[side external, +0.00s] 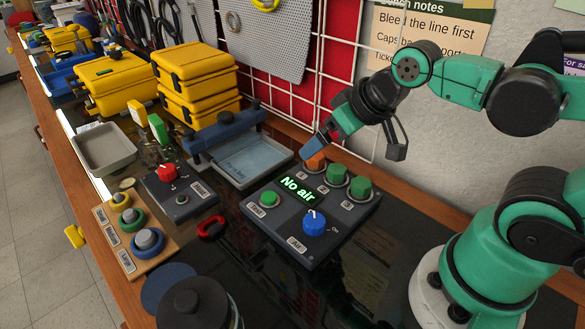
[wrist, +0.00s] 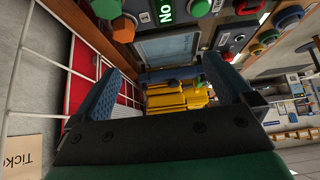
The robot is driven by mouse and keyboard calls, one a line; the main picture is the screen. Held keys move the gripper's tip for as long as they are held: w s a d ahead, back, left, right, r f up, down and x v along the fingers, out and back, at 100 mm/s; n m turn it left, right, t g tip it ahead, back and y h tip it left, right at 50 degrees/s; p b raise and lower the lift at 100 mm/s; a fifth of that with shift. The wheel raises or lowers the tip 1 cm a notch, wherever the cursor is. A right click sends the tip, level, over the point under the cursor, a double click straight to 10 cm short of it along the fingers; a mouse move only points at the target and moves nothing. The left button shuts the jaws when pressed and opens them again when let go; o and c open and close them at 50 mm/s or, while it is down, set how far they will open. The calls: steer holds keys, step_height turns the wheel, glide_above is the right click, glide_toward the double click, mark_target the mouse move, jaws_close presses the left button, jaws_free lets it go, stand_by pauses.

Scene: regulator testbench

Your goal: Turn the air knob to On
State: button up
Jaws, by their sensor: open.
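The blue air knob (side external: 314,223) sits at the front right of the dark regulator panel (side external: 265,222) in the side view. Its white pointer mark points up in the picture, toward the display, and the "On" label lies to its right. The display (side external: 298,190) reads "No air" in green. My gripper (side external: 315,148) is above and behind the panel, near the orange knob (side external: 316,161), apart from the blue knob. In the wrist view my gripper (wrist: 160,68) has its two blue fingers wide apart, with nothing between them. The blue knob cannot be made out there.
Two green knobs (side external: 360,188) stand at the panel's back right, and a green button (side external: 267,199) at its left. A box with a red knob (side external: 167,173), a blue tray (side external: 243,168) and a red clip (side external: 211,229) lie left. A wire grid wall (side external: 330,90) rises behind.

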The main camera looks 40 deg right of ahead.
steer(key=shift+c, duration=1.2)
steer(key=n+g, duration=0.7)
steer(key=n, duration=0.3)
glide_above(314, 220)
steer(key=f, duration=0.4)
steer(key=shift+w+d+f, duration=0.15)
steer(key=shift+w+f, duration=0.1)
steer(key=shift+f, duration=0.1)
steer(key=shift+s+f+n, duration=0.15)
steer(key=shift+n, duration=0.35)
steer(key=shift+a+f, duration=0.2)
steer(key=shift+f, duration=2.6)
jaws_close()
